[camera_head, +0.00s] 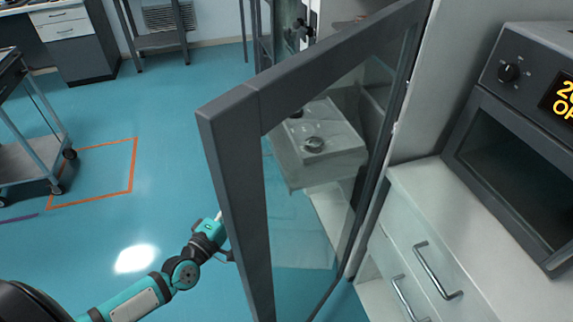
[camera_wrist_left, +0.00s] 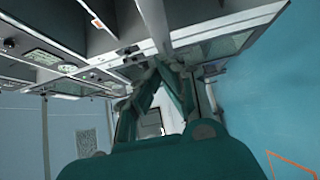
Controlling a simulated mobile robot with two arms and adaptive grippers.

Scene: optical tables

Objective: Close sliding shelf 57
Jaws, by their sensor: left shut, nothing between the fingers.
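A pale pulled-out shelf (camera_head: 335,160), which looks like the sliding shelf, shows through the glass of an open cabinet door. It juts out of the cabinet and bears a small round shiny object (camera_head: 314,144). I cannot read a number on it. My left gripper (camera_head: 222,240) is low at the door's left side, partly hidden by the dark door frame (camera_head: 235,170). It is apart from the shelf. In the left wrist view my left gripper (camera_wrist_left: 158,75) has its fingers drawn together, shut and empty. My right gripper is in neither view.
The open glass door stands between the head camera and the shelf. An oven-like device (camera_head: 520,130) stands on a white drawer cabinet (camera_head: 425,235) at right. A trolley (camera_head: 30,150) stands at left. The blue floor (camera_head: 180,110) left of the door is mostly clear.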

